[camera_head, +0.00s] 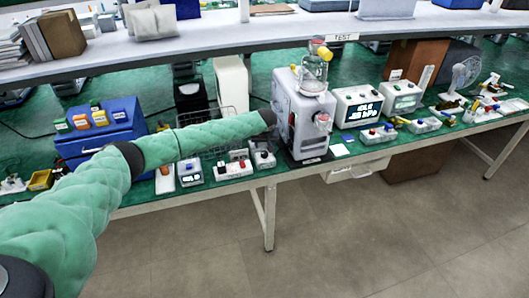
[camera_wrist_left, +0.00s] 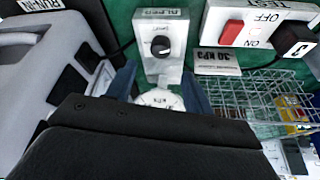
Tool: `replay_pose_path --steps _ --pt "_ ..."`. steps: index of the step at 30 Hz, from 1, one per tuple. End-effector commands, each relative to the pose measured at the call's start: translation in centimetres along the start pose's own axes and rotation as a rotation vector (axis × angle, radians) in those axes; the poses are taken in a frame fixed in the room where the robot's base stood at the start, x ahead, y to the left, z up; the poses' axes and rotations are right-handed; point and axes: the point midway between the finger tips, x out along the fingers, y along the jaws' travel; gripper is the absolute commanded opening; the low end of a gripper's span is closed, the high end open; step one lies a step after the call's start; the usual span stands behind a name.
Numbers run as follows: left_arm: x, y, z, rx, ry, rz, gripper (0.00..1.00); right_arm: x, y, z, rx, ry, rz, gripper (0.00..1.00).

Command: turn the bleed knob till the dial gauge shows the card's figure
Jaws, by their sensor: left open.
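In the left wrist view, the bleed box (camera_wrist_left: 158,20) is a pale box with a black round knob (camera_wrist_left: 161,46) carrying a white pointer mark. My left gripper (camera_wrist_left: 157,76) is open, its two dark blue fingers pointing toward the box. The knob lies ahead of the fingertips, and nothing shows clasped. A white round dial face (camera_wrist_left: 160,98) shows between the fingers, partly hidden by my gripper's body; its reading is not legible. In the head view, my left arm ends beside the grey pump (camera_head: 300,118).
A switch box (camera_wrist_left: 258,25) with a red rocker and a wire basket (camera_wrist_left: 265,95) lie right of the bleed box. The pump's grey housing (camera_wrist_left: 35,55) is close on the left. Small control boxes (camera_head: 232,170) line the bench front. A digital display box (camera_head: 358,105) stands right of the pump.

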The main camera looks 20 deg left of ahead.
Motion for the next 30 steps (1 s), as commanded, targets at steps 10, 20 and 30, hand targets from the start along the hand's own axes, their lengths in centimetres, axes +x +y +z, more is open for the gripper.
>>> replay_pose_path --steps 10,20,30 --pt "3.2 0.0 -0.1 -0.008 -0.002 -0.003 0.52 -1.0 -0.1 3.8 0.000 -0.027 -0.001 0.44" --pt "7.0 0.0 0.0 -0.007 -0.001 -0.001 0.52 -2.0 -0.1 5.0 0.000 -0.034 -0.002 0.44" --pt "7.8 -0.1 0.0 -0.007 -0.001 -0.001 0.52 -2.1 -0.1 5.0 0.000 -0.035 -0.002 0.44"
